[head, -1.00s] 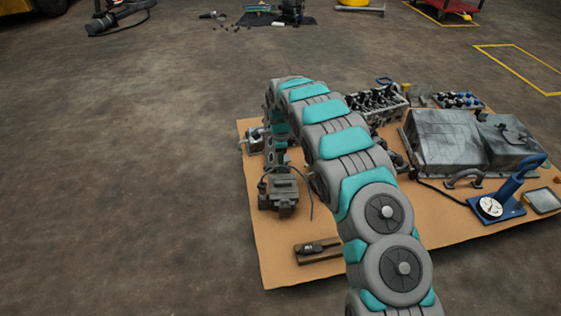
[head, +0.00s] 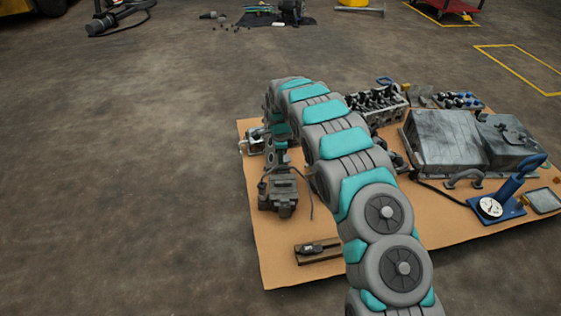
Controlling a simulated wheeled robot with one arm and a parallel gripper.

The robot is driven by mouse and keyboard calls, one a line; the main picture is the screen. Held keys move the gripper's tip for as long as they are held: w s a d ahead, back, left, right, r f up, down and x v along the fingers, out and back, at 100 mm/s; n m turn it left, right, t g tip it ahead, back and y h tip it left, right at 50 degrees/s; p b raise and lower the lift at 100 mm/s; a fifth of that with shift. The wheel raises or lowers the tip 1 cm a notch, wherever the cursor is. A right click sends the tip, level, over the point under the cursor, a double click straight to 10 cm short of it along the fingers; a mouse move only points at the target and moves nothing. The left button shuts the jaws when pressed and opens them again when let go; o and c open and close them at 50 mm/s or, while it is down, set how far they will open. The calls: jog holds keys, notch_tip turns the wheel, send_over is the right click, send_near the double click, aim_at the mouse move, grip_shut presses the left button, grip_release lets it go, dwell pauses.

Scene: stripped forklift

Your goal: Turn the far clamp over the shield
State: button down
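My arm reaches out over the tan mat and bends down at its far end. My gripper (head: 281,158) is at the bottom of that bend, small and dark, seen from behind. It is just above or behind a dark grey boxy part (head: 279,190) with a thin cable; I cannot tell whether they touch. Its fingers cannot be made out. A small bright metal fitting (head: 255,141) stands left of the wrist at the mat's edge. I cannot pick out the far clamp or the shield with certainty; my arm hides part of this area.
The mat (head: 268,245) also bears a wooden block with a dark tool (head: 318,250), a large grey metal casing (head: 445,142), an engine head (head: 378,104) and a blue gauge stand (head: 508,190).

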jog(key=shift+n, duration=0.3)
jog(key=n, duration=0.3)
jog(key=shift+s+n+p, duration=0.1)
jog(key=shift+n+p, duration=0.3)
jog(key=n, duration=0.4)
jog(key=shift+d+p, duration=0.1)
jog(key=shift+p, duration=0.25)
jog(key=n, duration=0.5)
jog(key=shift+p, duration=0.4)
jog(key=shift+d+n+p, duration=0.1)
jog(key=shift+n+p, duration=0.25)
jog(key=shift+n, duration=1.85)
jog(key=c, duration=0.9)
grip_release()
